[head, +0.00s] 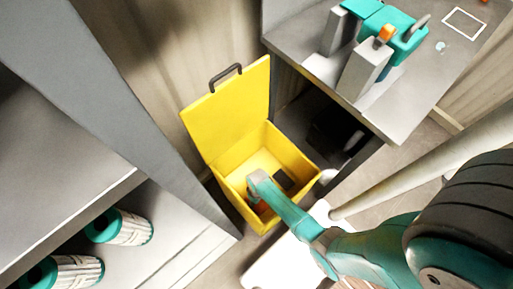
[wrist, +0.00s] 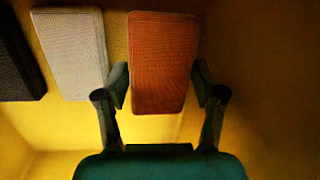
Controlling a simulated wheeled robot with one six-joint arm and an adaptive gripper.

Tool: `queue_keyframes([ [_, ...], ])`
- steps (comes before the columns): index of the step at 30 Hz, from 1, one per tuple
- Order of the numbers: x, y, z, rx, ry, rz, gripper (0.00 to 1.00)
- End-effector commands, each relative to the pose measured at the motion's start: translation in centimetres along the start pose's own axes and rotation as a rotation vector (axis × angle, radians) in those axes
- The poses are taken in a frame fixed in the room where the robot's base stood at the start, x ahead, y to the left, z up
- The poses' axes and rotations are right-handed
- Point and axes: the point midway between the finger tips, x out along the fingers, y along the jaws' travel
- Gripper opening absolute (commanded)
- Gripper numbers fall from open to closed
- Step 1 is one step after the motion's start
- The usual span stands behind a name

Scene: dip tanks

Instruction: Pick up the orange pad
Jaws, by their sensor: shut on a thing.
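The orange pad (wrist: 163,50) stands between the two fingers of my gripper (wrist: 160,82) in the wrist view, with a finger against each side. My gripper is shut on it. Both are inside the open yellow box (head: 227,186) in the head view, where a small bit of the orange pad (head: 252,191) shows by my arm's end. My fingers are mostly hidden there.
A white pad (wrist: 72,50) lies left of the orange one, and a black pad (wrist: 16,58) lies further left. The box's lid (head: 228,108) is up. A grey bench (head: 410,118) stands to the right, and a grey shelf unit (head: 60,150) with teal-ended cartridges (head: 120,227) to the left.

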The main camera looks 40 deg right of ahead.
Motion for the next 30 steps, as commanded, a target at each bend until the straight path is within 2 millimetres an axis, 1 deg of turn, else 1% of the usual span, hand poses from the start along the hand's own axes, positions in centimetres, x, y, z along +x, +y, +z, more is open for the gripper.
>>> queue_keyframes([
  [14, -7.9, -1.1, 0.8, 0.000, 0.003, 0.000, 0.39],
  [30, -18.9, -2.7, 1.8, 0.000, 0.003, 0.000, 0.39],
])
